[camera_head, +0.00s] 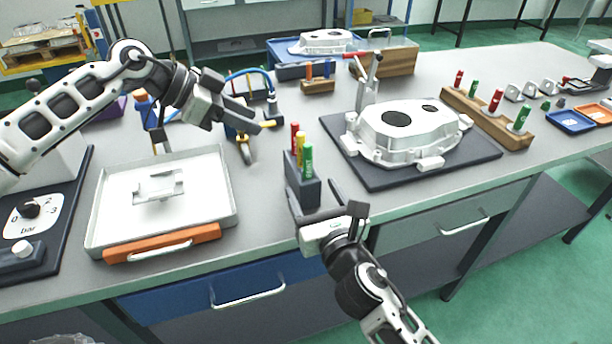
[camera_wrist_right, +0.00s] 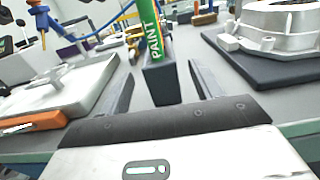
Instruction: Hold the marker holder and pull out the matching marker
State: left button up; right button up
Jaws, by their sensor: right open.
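The marker holder (camera_head: 303,190) is a dark grey block near the table's front edge. A red marker (camera_head: 294,137), a yellow marker (camera_head: 301,148) and a green marker (camera_head: 307,162) stand upright in it. In the right wrist view the green marker (camera_wrist_right: 154,30) is nearest, lettered "PAINT", above the holder (camera_wrist_right: 161,84). My right gripper (camera_head: 312,190) is open, its fingers spread on the left and right of the holder's near end; contact is not clear. My left gripper (camera_head: 258,117) appears open and empty, raised to the left of the markers.
A metal casting (camera_head: 408,135) sits on a dark mat right of the holder. A white tray (camera_head: 110,225) with an orange front lies left. A wooden rack (camera_head: 485,120) with several red and green markers stands far right. Tools and a blue hose lie behind my left gripper.

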aim_at(305, 176)
jog(key=shift+x, duration=2.8)
